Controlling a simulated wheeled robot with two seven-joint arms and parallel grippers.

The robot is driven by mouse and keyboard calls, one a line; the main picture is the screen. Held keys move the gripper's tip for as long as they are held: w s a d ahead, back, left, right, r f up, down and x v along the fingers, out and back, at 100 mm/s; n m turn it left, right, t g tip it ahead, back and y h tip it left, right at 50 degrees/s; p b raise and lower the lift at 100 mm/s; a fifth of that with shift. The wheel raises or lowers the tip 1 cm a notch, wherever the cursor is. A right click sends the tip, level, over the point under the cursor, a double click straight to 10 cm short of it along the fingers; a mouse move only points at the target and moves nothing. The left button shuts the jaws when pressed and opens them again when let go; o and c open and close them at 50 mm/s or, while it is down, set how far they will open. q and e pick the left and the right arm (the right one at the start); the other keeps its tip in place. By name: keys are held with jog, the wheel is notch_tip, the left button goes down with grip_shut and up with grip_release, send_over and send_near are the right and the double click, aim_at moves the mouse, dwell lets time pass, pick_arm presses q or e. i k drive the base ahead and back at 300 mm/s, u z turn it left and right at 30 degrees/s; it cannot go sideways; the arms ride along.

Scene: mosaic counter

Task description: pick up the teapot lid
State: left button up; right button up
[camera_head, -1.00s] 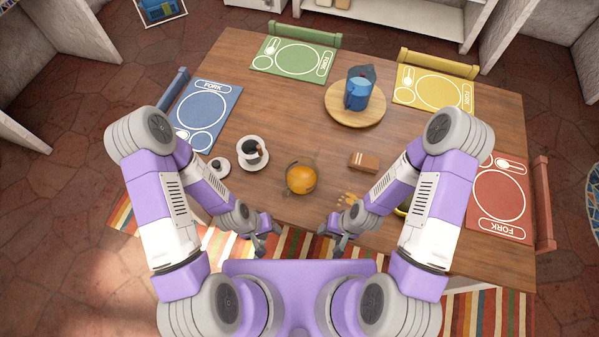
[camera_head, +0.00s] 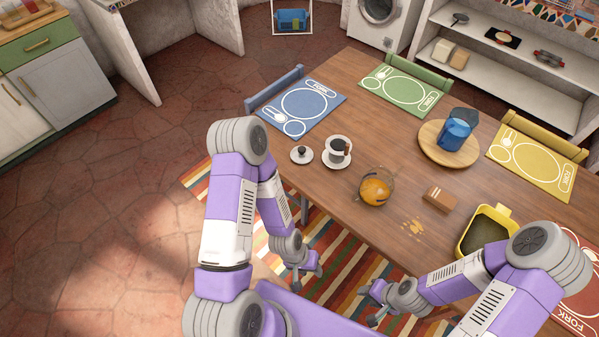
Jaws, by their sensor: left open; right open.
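A small pale round lid with a dark knob (camera_head: 301,153), which looks like the teapot lid, lies near the table's left edge. It is just left of a white cup on a saucer. A glass teapot (camera_head: 376,188) with orange liquid stands to its right, nearer the front edge. My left gripper (camera_head: 309,274) is open and empty, in front of the table and below the lid in the picture. My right gripper (camera_head: 369,304) is open and empty, also off the table's front edge. Neither gripper touches anything.
The white cup (camera_head: 337,149) stands close beside the lid. A brown box (camera_head: 440,199), crumbs (camera_head: 413,227) and a yellow container (camera_head: 487,230) are to the right. A blue jug (camera_head: 457,130) stands on a round wooden board (camera_head: 428,148). Floor left of the table is clear.

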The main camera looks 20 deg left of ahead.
aim_at(301, 155)
jog(key=z, duration=3.45)
jog(key=k, duration=1.85)
jog(key=u, duration=0.65)
